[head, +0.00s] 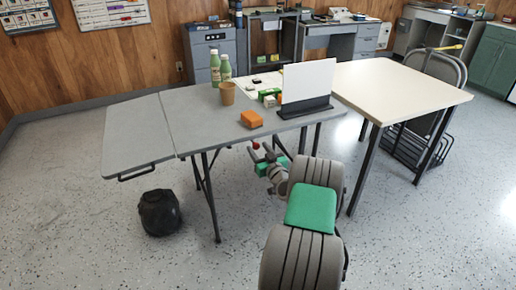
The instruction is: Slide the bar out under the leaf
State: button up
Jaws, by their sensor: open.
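The grey leaf (135,133) is at the left end of the grey folding table (205,130), separated from the top by a seam. It looks about level with the top. A dark bar (137,174) shows as a thin loop just below the leaf's near edge; how far it runs back underneath is hidden. My gripper (266,152) is open, below the table's front edge, right of the leaf and well away from the bar. It is small and partly hidden by my arm, and I see nothing held in it.
On the table stand two green bottles (219,68), a tan cup (227,93), an orange block (251,119) and a white panel on a dark base (305,85). Thin table legs (211,200) and a black bag-like object (159,212) stand below. Floor at front left is clear.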

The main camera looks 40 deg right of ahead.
jog(key=shift+w+d, duration=0.15)
jog(key=shift+w, duration=0.3)
grip_shut()
dwell(1.1)
